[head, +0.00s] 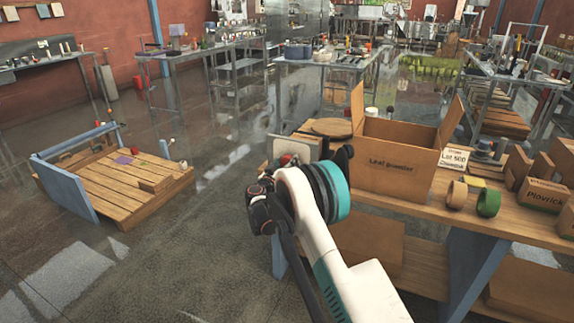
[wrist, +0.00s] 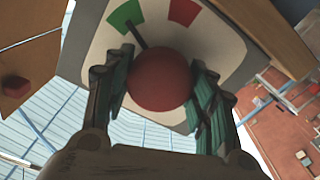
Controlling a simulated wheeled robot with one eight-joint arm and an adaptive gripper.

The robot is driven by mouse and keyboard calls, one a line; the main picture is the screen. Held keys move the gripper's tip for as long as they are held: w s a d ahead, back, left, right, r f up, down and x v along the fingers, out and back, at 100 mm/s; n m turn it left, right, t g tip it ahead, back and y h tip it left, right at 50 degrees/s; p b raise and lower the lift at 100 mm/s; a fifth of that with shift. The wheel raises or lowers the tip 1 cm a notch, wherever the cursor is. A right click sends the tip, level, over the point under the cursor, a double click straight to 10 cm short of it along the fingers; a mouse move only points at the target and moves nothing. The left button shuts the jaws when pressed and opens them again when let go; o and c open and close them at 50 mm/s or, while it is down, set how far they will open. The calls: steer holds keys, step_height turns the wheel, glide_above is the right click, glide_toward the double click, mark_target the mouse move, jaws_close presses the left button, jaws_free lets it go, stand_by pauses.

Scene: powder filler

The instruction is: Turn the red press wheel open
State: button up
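The red press wheel (wrist: 160,80) is a round red knob on a pale dial plate (wrist: 215,40) in the wrist view. A black pointer (wrist: 139,35) runs up-left from the wheel, its tip on the green mark (wrist: 124,16); a red mark (wrist: 184,11) lies to the right. My gripper (wrist: 161,72) has one finger on each side of the wheel, and both pads appear to press on it. In the head view the plate (head: 293,148) and a bit of red (head: 286,159) show behind my arm; the fingers are mostly hidden there.
The workbench (head: 520,222) holds a large open cardboard box (head: 395,170), a green tape roll (head: 488,201) and several smaller boxes right of my arm. A low wooden platform (head: 125,178) with blue ends stands on the floor at left. The floor between is clear.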

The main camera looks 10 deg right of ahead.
steer(key=shift+n, duration=0.4)
steer(key=n, duration=0.4)
steer(key=shift+n, duration=0.4)
steer(key=n, duration=1.1)
steer(key=shift+n, duration=0.4)
steer(key=n, duration=0.5)
steer(key=shift+n, duration=0.3)
steer(key=o, duration=1.1)
